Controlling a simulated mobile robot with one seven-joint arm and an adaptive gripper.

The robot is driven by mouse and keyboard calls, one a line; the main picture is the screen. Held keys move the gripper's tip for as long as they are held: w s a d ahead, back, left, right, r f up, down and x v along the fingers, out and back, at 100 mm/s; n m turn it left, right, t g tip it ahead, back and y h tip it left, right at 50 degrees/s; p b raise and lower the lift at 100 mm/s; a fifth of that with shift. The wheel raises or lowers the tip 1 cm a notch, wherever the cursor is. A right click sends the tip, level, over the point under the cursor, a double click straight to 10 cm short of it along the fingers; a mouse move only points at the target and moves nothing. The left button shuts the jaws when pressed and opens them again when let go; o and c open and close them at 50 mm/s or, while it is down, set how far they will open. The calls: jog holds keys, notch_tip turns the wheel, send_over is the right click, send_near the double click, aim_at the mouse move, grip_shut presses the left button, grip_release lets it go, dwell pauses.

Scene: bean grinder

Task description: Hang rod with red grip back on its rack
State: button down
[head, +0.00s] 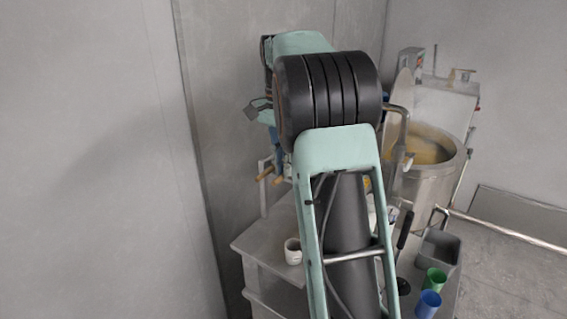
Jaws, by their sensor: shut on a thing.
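My arm fills the middle of the head view and covers most of the work area. Part of what looks like my gripper (259,109) shows left of the black arm joint, as a small dark pad with teal links, near the wall. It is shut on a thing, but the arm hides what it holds. I cannot make out the rod with the red grip. Below the gripper, short yellow-brown ends (266,174) stick out beside a pale upright; I cannot tell whether this is the rack. Blue parts show just above them.
A grey cart (262,246) holds a white cup (293,251). Right of my arm are a green cup (433,281), a blue cup (428,304) and a grey bin (438,250). A large metal pot (432,178) stands behind. Walls close in left and behind.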

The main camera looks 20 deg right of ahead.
jog(key=shift+f, duration=0.1)
jog(key=c, duration=2)
grip_release()
jog(key=shift+o, duration=0.2)
notch_tip(320, 180, up, 12)
jog(key=shift+w+a, duration=0.15)
jog(key=shift+w, duration=0.2)
